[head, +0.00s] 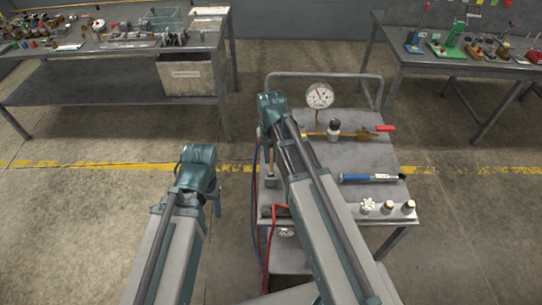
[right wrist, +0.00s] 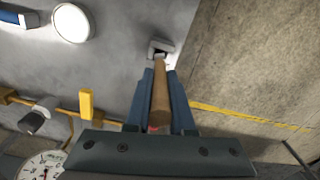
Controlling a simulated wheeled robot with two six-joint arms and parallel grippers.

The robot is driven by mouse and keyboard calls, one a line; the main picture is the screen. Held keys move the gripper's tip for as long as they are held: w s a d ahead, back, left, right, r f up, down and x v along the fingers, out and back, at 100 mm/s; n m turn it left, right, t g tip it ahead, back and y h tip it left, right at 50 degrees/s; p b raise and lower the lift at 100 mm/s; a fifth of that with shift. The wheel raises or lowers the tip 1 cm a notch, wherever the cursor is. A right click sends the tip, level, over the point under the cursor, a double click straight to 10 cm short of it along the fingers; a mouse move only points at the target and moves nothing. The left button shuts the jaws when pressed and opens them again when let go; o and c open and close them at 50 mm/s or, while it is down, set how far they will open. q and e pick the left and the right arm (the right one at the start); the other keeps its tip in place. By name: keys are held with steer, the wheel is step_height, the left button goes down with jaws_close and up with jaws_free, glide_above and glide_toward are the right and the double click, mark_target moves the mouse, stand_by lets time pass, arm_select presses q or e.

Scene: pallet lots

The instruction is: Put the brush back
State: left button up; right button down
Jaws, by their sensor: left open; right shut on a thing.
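Part of a blue handle also shows in the right wrist view (right wrist: 14,17). My left gripper (head: 199,160) is open and empty over the floor, left of the cart.
A dial gauge (head: 320,96) and a brass valve pipe with red handle (head: 385,128) stand at the cart's back. Several small fittings (head: 388,206) line its front right. A white disc (right wrist: 72,22) lies under my right arm. Cluttered benches (head: 110,48) (head: 450,68) stand behind.

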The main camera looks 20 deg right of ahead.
steer(key=c, duration=0.8)
jaws_free()
step_height(320, 180, up, 13)
steer(key=p, duration=1.3)
steer(key=shift+r, duration=0.15)
steer(key=s+a+n, duration=0.1)
steer(key=s+a, duration=0.2)
steer(key=s, duration=0.1)
steer(key=s+a+n, duration=0.2)
steer(key=s+a, duration=0.2)
steer(key=s, duration=0.1)
steer(key=s+a+n+h, duration=0.1)
steer(key=s+a, duration=0.2)
steer(key=s, duration=0.2)
steer(key=shift+s+a+n, duration=0.2)
steer(key=shift+a+n, duration=0.05)
steer(key=shift+n, duration=0.15)
step_height(320, 180, down, 8)
steer(key=b, duration=0.8)
